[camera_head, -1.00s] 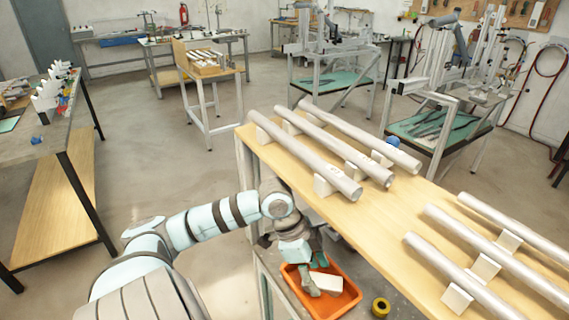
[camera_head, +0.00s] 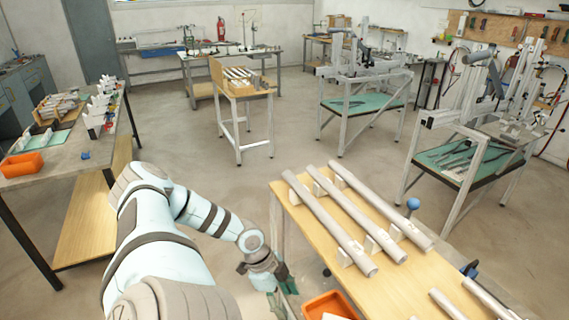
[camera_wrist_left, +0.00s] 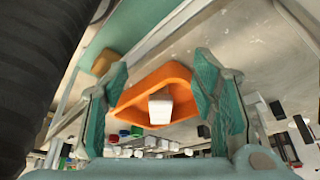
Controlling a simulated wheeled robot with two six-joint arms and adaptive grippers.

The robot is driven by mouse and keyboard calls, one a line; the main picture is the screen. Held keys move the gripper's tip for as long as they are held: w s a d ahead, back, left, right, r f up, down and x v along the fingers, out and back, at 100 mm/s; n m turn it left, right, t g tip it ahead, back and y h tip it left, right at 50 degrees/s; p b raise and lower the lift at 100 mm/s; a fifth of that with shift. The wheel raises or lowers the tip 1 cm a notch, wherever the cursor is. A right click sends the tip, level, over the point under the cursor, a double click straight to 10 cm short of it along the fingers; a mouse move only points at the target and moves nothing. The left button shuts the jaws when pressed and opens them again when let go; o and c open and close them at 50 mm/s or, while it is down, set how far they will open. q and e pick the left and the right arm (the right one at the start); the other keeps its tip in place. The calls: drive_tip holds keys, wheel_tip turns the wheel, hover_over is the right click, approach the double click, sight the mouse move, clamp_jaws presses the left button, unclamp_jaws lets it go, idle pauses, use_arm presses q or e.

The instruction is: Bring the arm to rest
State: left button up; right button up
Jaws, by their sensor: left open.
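My left arm (camera_head: 211,219) comes in from the left in the head view, and its gripper (camera_head: 283,284) hangs beside the wooden-topped bench, to the left of an orange bin (camera_head: 325,303). In the left wrist view the gripper (camera_wrist_left: 161,66) has its two green-padded fingers spread wide with nothing between them. The orange bin (camera_wrist_left: 130,98) shows beyond the fingers, apart from them, with a white block (camera_wrist_left: 160,109) lying in it. My right gripper is not in view.
Several grey tubes (camera_head: 333,215) lie on white supports on the bench (camera_head: 290,205) right of the arm. A table with another orange bin (camera_head: 22,164) stands at the left. Open floor (camera_head: 200,150) lies between the tables.

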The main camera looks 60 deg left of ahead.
use_arm(q)
drive_tip(key=shift+d+f, duration=0.1)
idle(0.4)
drive_tip(key=s+d+f, duration=0.5)
drive_tip(key=s+d, duration=0.2)
drive_tip(key=d, duration=0.4)
drive_tip(key=w+d+r+n+t+y, duration=0.1)
drive_tip(key=w+d+r+n+y, duration=0.1)
drive_tip(key=d+r+n+y, duration=0.35)
drive_tip(key=s+a+f+n+g+h+b, duration=0.1)
drive_tip(key=s+f+n+b, duration=0.1)
drive_tip(key=f, duration=1.1)
drive_tip(key=s+a+f+n+g+b, duration=0.1)
drive_tip(key=f+n+b, duration=0.1)
drive_tip(key=f, duration=1.1)
drive_tip(key=s+f+b, duration=0.1)
drive_tip(key=s+f, duration=1.2)
drive_tip(key=shift+a+g+b, duration=0.3)
drive_tip(key=shift+b, duration=0.1)
